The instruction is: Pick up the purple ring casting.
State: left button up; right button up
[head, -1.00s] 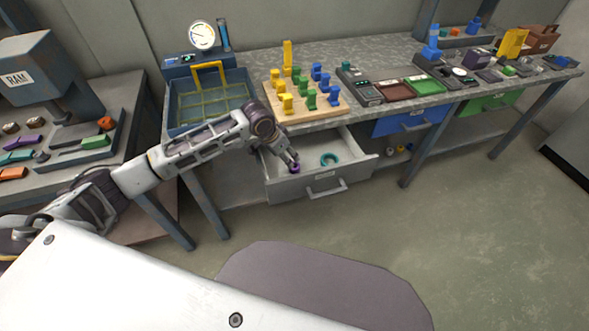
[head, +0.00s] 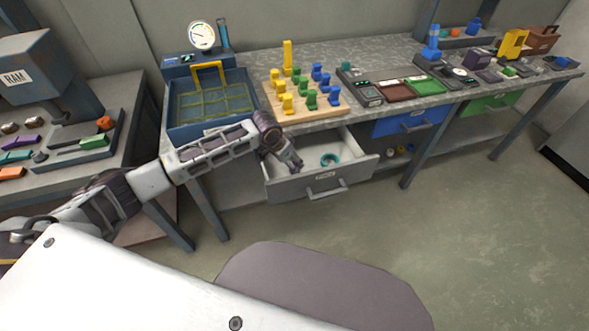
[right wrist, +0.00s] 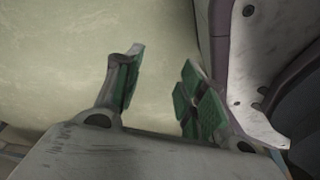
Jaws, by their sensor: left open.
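The purple ring casting does not show in the head view now; my left gripper and the drawer front may be hiding it. My left gripper (head: 296,165) is open and points down into the open grey drawer (head: 347,176), at its left part. A teal ring (head: 330,160) lies in the drawer, to the right of my left gripper. My right gripper (right wrist: 160,88) shows in the right wrist view, with its green-padded fingers apart and nothing between them.
The workbench (head: 385,62) stands above the drawer. On it are a blue tray with a yellow handle (head: 170,119) and a wooden board (head: 335,112) with coloured pegs. A closed blue drawer (head: 388,127) is to the right.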

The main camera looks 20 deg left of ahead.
pick_arm(q)
jog(key=x, duration=0.2)
jog(key=shift+w+d+f+b, duration=0.15)
jog(key=shift+d+f+b, duration=0.05)
jog(key=shift+f+b, duration=0.15)
jog(key=shift+w+f, duration=0.1)
jog(key=shift+f, duration=0.2)
jog(key=shift+w+d+f, duration=0.1)
jog(key=shift+f, duration=0.2)
jog(key=c, duration=1)
jog(key=shift+c, duration=0.6)
pick_arm(e)
jog(key=w, duration=0.1)
jog(key=w+a+r, duration=0.1)
jog(key=r, duration=0.1)
jog(key=shift+w+a+r, duration=0.1)
jog(key=shift+w+a, duration=0.15)
jog(key=shift+w, duration=0.15)
pick_arm(q)
jog(key=shift+r, duration=0.1)
